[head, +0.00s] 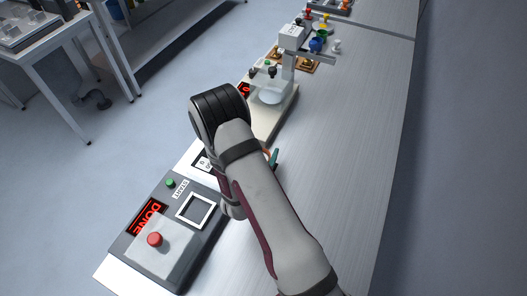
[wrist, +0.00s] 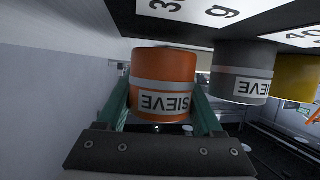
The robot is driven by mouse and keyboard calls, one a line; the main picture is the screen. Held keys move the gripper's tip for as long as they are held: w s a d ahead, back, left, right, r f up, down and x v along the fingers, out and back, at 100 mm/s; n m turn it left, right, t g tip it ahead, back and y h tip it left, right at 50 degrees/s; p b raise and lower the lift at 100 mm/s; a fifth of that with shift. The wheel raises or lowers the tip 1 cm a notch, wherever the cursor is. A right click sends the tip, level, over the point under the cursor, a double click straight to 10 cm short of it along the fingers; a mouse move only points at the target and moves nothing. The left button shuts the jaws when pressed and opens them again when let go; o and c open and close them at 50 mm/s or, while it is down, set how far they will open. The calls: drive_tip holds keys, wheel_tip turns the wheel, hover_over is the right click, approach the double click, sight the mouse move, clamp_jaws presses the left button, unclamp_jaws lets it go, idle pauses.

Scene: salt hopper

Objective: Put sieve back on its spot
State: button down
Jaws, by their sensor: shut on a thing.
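The orange sieve (wrist: 163,72) is a cylinder with a pale band and a SIEVE label, which reads upside down in the wrist view. My gripper (wrist: 162,88) is shut on it, with one green finger on each side. The sieve is close to a dark surface with a white number card (wrist: 190,10); I cannot tell whether it touches it. A grey sieve (wrist: 243,70) and a yellow one (wrist: 298,78) are beside it to the right. In the head view my arm hides most of the gripper; a green finger (head: 274,157) shows.
The head view shows a control box (head: 170,232) with a red button, a square frame and a DONE display. A scale-like device (head: 272,95) stands farther back on the bench. The bench (head: 365,150) is clear on the right.

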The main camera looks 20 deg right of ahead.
drive_tip(key=shift+f, duration=0.15)
drive_tip(key=shift+f, duration=0.35)
drive_tip(key=shift+c, duration=1.5)
unclamp_jaws()
drive_tip(key=shift+f, duration=0.1)
drive_tip(key=shift+r, duration=0.6)
drive_tip(key=v, duration=1.2)
